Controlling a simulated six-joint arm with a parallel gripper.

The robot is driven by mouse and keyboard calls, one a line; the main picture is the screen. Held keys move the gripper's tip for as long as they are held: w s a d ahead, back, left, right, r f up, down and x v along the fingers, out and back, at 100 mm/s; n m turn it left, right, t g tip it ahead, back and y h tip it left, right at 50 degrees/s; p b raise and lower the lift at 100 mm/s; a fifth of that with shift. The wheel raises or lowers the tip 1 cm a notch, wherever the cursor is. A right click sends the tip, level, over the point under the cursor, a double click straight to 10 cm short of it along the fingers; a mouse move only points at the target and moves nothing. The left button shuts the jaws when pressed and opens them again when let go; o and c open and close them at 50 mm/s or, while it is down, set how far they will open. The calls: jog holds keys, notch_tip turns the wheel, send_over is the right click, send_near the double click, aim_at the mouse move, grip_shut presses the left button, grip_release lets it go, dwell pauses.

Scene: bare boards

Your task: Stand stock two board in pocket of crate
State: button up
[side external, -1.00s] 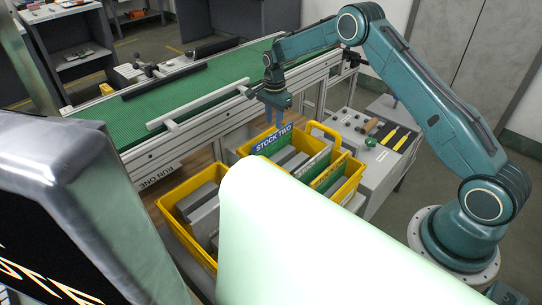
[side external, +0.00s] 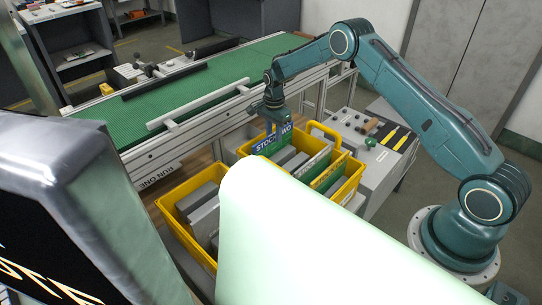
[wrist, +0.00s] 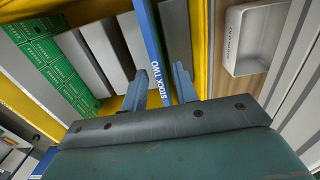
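The stock two board (side external: 264,146), with a blue "STOCK TWO" label edge, is at the upper left end of the right yellow crate (side external: 330,130). In the wrist view, the board (wrist: 151,42) is a narrow blue strip seen edge-on. My gripper (side external: 274,128) is down over the board and covers part of its label. In the wrist view, my gripper's (wrist: 160,92) two blue fingers are apart, one on each side of the strip, with gaps showing. The board's lower part and the pocket it sits in are hidden.
Grey dividers and green boards (wrist: 50,62) fill other parts of the crate. A second yellow crate (side external: 172,207) stands to the left. A pale rounded surface (side external: 300,245) blocks the foreground. A green conveyor (side external: 200,90) runs behind. A grey tool bench (side external: 372,140) is at the right.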

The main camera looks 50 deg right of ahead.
grip_shut()
jog(key=shift+r, duration=0.1)
notch_tip(320, 180, up, 10)
dwell(1.6)
